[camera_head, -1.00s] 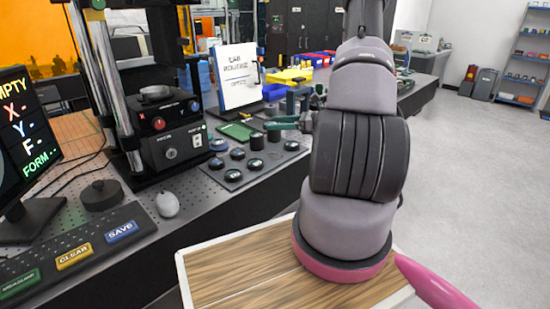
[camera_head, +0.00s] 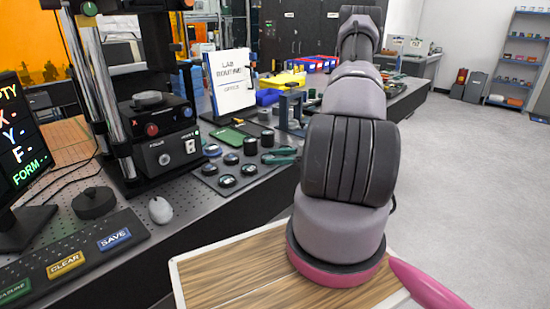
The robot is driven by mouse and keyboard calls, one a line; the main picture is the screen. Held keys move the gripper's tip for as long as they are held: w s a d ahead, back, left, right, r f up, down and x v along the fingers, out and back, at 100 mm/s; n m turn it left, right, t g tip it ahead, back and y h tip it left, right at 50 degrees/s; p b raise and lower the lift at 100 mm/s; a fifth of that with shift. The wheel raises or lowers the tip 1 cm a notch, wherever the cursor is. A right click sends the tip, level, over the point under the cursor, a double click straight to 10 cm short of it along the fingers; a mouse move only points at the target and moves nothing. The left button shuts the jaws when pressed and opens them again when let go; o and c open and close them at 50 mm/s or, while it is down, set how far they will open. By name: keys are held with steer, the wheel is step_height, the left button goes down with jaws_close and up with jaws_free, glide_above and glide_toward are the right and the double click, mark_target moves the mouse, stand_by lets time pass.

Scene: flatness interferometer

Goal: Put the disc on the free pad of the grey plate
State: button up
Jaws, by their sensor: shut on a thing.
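The grey plate (camera_head: 206,184) lies on the perforated bench top in the middle of the head view. Several dark round discs (camera_head: 227,181) sit on it in rows. Which pad is free cannot be made out, since the fingers cover the right end.
The interferometer (camera_head: 165,150) stands left of the plate. A blue-grey bracket (camera_head: 290,108) and a white sign (camera_head: 230,82) stand behind. A green board (camera_head: 226,136) lies at the plate's back edge. A mouse (camera_head: 160,210), a black knob (camera_head: 94,202) and a keypad (camera_head: 65,263) are nearer.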

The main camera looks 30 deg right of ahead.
steer(key=shift+f, duration=0.1)
steer(key=o, duration=1.1)
